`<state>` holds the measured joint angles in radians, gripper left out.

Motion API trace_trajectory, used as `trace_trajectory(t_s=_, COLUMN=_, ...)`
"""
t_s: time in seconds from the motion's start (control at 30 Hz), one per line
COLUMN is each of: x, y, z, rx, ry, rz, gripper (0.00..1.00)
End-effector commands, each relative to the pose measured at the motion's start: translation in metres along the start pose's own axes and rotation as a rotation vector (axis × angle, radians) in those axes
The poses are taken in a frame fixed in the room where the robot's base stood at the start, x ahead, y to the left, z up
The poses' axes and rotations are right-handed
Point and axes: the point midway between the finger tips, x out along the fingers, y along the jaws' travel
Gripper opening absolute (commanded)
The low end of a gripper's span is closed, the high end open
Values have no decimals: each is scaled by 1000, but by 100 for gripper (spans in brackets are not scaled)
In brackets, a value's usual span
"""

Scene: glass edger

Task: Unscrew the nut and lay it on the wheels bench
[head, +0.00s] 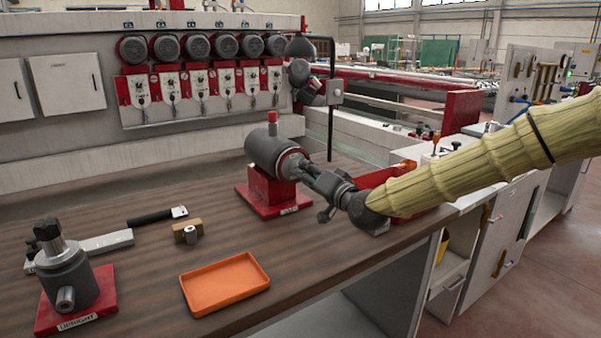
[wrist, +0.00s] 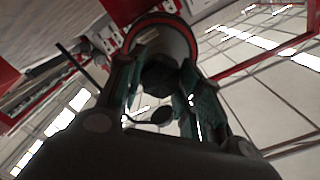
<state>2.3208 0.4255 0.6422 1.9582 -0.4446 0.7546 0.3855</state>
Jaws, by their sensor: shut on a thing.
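A grey cylindrical spindle (head: 270,152) lies horizontally on a red stand on the wood-topped bench (head: 150,270). My gripper (head: 305,168) reaches its right-hand end from the right. In the wrist view, a dark nut (wrist: 160,77) sits between the two fingers of my gripper (wrist: 161,85), in front of the spindle's round, red-edged face (wrist: 165,30). The fingers are shut on the nut. In the head view the fingers hide the nut. Whether it is still on the thread cannot be told. Which surface is called the wheels bench is not marked legibly.
An orange tray (head: 225,284) lies on the bench's front part. An upright grey spindle (head: 66,275) on a red base stands at left. A red bin (head: 385,177) stands behind my wrist.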

Motion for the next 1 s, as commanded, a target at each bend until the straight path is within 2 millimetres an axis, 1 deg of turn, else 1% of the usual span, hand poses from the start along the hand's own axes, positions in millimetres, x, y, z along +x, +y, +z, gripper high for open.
trace_trajectory(t_s=0.03, x=0, y=0, z=3, rx=-68, ry=-3, rz=0, gripper=7)
trace_trajectory(t_s=0.2, x=0, y=1, z=4, rx=-294, ry=-4, rz=0, gripper=7)
trace_trajectory(t_s=0.7, x=-1, y=3, z=5, rx=-879, ry=-5, rz=0, gripper=7)
trace_trajectory(t_s=0.83, x=-1, y=3, z=4, rx=-990, ry=-5, rz=1, gripper=7)
trace_trajectory(t_s=1.0, x=-1, y=2, z=3, rx=-1037, ry=-6, rz=1, gripper=7)
